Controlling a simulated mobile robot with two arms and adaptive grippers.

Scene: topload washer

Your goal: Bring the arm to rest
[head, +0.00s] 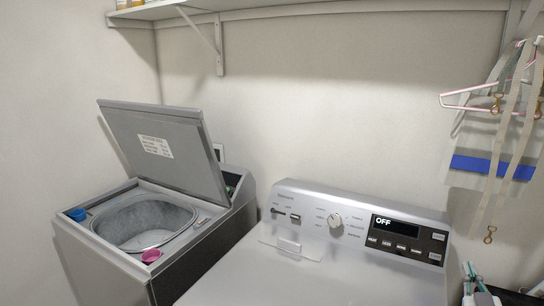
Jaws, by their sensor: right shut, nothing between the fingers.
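My right gripper (471,270) shows small at the bottom right edge, low beside the right end of the silver machine (310,275). Its fingertips are close together, shut with nothing seen between them. Most of my right arm is cut off by the frame edge. My left gripper is not in view.
The topload washer (75,245) stands at left with its grey lid (170,170) raised and its drum (150,222) empty-looking. A shelf (230,12) runs along the wall above. Straps and hangers (470,97) hang at right, with a blue strip (490,167). The silver machine's top is clear.

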